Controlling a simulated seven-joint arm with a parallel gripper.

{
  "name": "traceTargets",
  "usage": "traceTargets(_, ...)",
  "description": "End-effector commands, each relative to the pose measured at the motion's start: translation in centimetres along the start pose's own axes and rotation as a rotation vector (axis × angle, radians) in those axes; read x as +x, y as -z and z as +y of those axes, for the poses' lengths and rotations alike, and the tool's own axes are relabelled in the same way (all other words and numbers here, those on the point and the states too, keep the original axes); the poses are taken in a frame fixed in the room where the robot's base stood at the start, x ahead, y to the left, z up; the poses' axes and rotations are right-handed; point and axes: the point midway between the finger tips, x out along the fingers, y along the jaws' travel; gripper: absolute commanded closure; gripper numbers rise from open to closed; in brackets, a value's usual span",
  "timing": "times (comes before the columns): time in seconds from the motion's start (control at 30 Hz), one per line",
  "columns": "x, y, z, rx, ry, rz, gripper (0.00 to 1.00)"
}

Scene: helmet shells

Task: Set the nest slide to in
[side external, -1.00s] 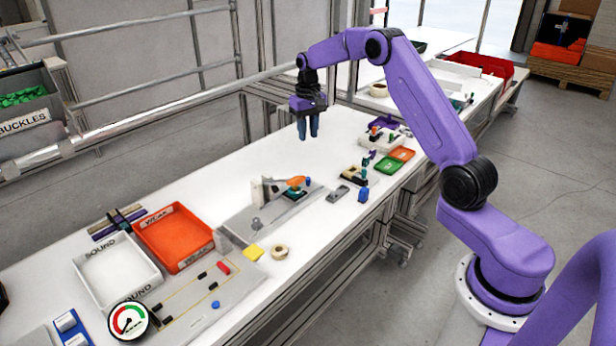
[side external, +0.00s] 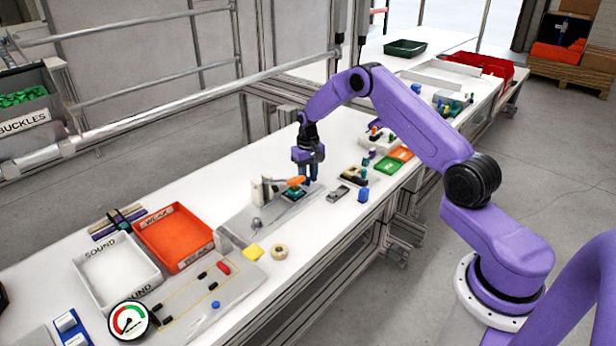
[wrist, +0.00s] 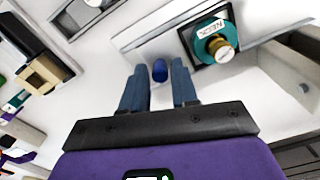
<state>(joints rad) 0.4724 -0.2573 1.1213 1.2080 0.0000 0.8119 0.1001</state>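The nest fixture sits on a grey plate (side external: 262,222) mid-bench. It has a teal nest block (side external: 295,192) with an orange piece (side external: 296,181) above it. In the wrist view the teal nest (wrist: 207,36) carries a white label and a brass-coloured knob. A blue knob (wrist: 159,70), which looks like the slide's handle, stands beside the nest. My gripper (side external: 309,179) is low at the right end of the fixture, pointing down. In the wrist view my gripper (wrist: 157,73) is open, with the blue knob between its fingertips and gaps on both sides. The slide's position is hard to read.
A grey block (side external: 339,193) and a blue piece (side external: 363,195) lie right of the fixture. Green (side external: 389,165) and orange (side external: 402,153) trays stand beyond. A yellow pad (side external: 253,252) and a tape roll (side external: 279,251) lie at the front. The front bench surface is partly clear.

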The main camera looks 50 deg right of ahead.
Motion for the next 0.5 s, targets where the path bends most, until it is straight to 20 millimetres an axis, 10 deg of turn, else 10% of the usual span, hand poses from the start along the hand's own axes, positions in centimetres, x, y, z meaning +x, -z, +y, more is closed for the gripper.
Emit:
traceTargets(0.33,0.36,0.0,-0.02,0.0,0.0,0.0,0.71)
traceTargets(0.43,0.35,0.0,-0.02,-0.001,0.0,0.0,1.0)
traceTargets(0.5,0.35,-0.01,-0.02,-0.001,0.0,0.0,1.0)
